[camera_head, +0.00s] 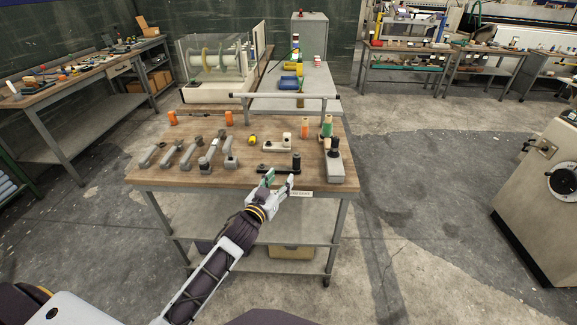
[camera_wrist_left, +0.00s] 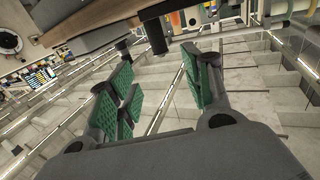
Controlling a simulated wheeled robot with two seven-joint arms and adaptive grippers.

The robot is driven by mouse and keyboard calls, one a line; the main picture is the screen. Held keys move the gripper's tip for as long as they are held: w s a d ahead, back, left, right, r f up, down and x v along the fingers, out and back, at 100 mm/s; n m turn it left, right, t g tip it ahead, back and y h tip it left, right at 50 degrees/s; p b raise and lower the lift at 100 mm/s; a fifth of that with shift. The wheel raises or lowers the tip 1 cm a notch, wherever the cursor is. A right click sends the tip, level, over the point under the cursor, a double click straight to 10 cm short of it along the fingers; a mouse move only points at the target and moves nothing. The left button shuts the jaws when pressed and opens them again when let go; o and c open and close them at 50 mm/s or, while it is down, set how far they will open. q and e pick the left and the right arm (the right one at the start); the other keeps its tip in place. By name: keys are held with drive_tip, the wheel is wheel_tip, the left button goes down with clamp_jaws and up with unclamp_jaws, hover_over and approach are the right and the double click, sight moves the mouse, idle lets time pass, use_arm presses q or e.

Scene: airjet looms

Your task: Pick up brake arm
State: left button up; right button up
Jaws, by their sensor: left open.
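My left gripper (camera_head: 279,181) is open and empty at the front edge of the wooden table; its green finger pads also show spread apart in the left wrist view (camera_wrist_left: 160,88). Just beyond it lies a dark bar-shaped part (camera_head: 272,170) with an upright black post; the post shows above the fingers in the left wrist view (camera_wrist_left: 155,36). The fingers look apart from it. Several grey metal arm-shaped parts (camera_head: 210,153) lie in a row on the left half of the table. My right gripper is not in view.
The wooden table (camera_head: 138,180) also bears a pale bracket (camera_head: 278,146), a grey block with a black knob (camera_head: 335,166), and orange and green spools (camera_head: 327,127). A grey metal rail (camera_head: 285,95) runs along its back. Open floor lies to the right.

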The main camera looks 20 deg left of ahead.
use_arm(q)
drive_tip(key=shift+w+d+r, duration=0.1)
drive_tip(key=shift+d+r, duration=0.05)
idle(0.3)
approach(295, 160)
drive_tip(key=shift+w, duration=1.55)
drive_tip(key=shift+w+d+r, duration=0.15)
drive_tip(key=shift+w, duration=0.6)
drive_tip(key=shift+w+d+r, duration=0.15)
drive_tip(key=shift+w+d, duration=0.05)
drive_tip(key=shift+w, duration=0.55)
drive_tip(key=shift+w, duration=0.15)
drive_tip(key=shift+w+d+f, duration=0.1)
drive_tip(key=shift+w+f, duration=0.05)
drive_tip(key=shift+w, duration=1.05)
drive_tip(key=shift+w+d+f, duration=0.1)
drive_tip(key=shift+w+d, duration=0.05)
drive_tip(key=shift+w, duration=1.1)
drive_tip(key=shift+c, duration=0.3)
